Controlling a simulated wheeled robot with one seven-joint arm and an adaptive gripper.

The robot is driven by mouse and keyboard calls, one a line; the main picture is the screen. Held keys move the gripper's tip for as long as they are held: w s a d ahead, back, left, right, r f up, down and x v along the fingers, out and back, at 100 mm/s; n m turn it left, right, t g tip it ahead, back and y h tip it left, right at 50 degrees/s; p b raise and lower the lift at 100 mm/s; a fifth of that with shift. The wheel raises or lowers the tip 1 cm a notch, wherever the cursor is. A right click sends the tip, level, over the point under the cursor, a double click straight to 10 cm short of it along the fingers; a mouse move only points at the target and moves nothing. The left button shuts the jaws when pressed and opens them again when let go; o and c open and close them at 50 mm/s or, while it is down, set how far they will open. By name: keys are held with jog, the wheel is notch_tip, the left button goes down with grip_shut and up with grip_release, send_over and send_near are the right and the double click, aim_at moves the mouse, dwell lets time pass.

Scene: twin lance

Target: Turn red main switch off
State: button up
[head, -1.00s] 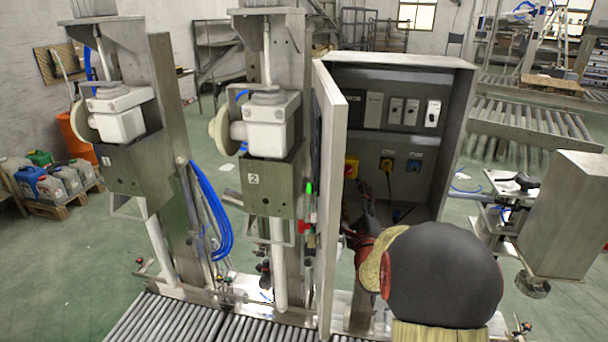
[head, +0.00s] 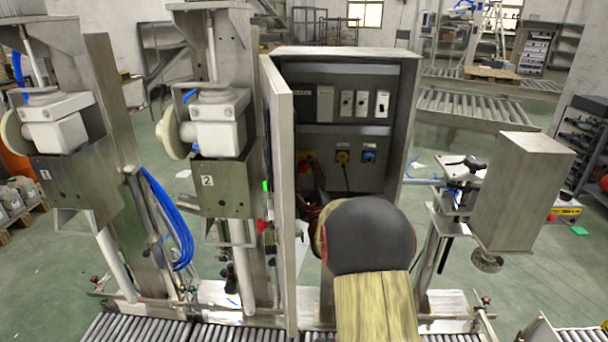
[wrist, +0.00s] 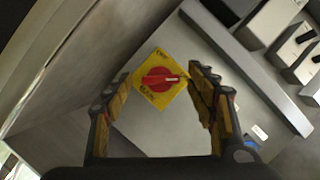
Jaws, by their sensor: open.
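The red main switch (wrist: 160,80) is a red rotary knob on a square yellow plate, seen between my fingers in the wrist view. The plate appears as a diamond there, and the knob's handle lies nearly level, its pale tip to the right. My gripper (wrist: 158,76) is open, one finger on each side of the plate. I cannot tell whether either finger touches it. My gripper is mostly hidden there behind my own arm.
The open grey cabinet door (head: 281,200) stands close to the left of my arm. The cabinet (head: 400,130) holds a yellow rotary switch (head: 342,157), a blue one (head: 369,156) and several white switch units (head: 361,104). A metal box on a stand (head: 520,190) is to the right.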

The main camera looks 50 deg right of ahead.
jog(key=c, duration=1.1)
jog(key=shift+c, duration=0.3)
